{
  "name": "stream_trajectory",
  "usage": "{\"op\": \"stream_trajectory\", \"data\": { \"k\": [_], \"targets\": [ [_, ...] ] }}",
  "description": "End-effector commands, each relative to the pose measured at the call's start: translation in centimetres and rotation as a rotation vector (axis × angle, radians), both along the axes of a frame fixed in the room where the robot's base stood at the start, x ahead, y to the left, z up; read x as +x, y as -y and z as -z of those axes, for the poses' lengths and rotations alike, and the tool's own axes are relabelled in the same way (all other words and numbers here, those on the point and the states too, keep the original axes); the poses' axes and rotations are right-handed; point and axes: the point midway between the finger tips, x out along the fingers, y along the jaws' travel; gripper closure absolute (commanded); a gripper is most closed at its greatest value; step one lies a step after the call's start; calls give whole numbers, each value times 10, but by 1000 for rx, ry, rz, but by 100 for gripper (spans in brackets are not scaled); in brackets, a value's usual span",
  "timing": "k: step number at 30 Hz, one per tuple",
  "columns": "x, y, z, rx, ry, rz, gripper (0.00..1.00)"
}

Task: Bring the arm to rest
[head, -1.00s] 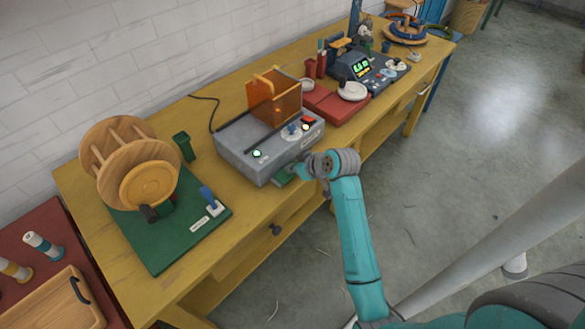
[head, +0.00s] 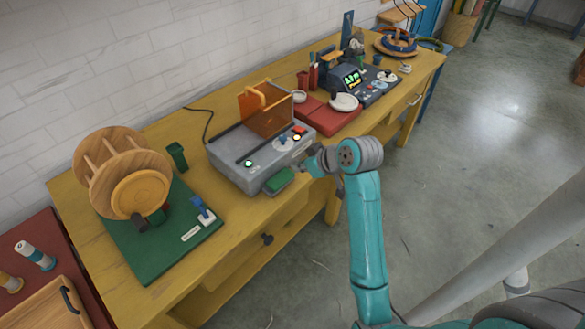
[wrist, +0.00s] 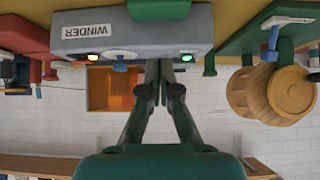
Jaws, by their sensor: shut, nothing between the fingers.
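My gripper (wrist: 159,66) is shut and empty in the wrist view, its two dark fingers together and pointing at the grey winder (wrist: 130,35). In the head view the winder (head: 228,158) stands on the yellow bench, and my teal arm (head: 366,240) reaches up to the right of its front edge. The fingers are mostly hidden there behind the wrist. A green block (head: 279,180) sits at the winder's front, just left of my wrist; it also shows at the top of the wrist view (wrist: 158,9). I cannot tell the exact gap between fingertips and winder.
The yellow bench (head: 160,275) also carries a green board (head: 150,262) with a wooden reel (head: 125,170) on the left. Red pads (head: 335,122) and a dark console (head: 375,85) stand farther right. Open grey floor (head: 450,190) lies right of the bench.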

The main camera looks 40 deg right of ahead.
Motion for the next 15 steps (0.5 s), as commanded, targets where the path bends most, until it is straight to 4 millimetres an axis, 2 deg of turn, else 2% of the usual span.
{"op": "stream_trajectory", "data": {
  "k": [15],
  "targets": [
    [-6, 0, -6, -1, 1, -1, 100]
  ]
}}
